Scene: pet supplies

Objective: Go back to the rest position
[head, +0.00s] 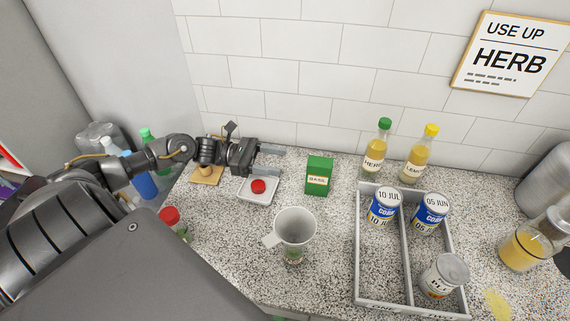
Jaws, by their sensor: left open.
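My left gripper (274,164) is at the end of the arm that comes in from the left. Its two fingers are apart, point to the right and have nothing between them. It shows above and behind a small white dish (262,199) with a red round item (258,186) in it. The green basil box (319,177) stands to the right of the fingertips, apart from them. My right gripper is not in the head view.
A grey divided crate (407,256) holds cans. A herb bottle (376,152) and a yellow-capped bottle (418,158) stand behind it. A jar of yellow liquid (524,246) is at right. Bottles (143,183) stand left, near my arm.

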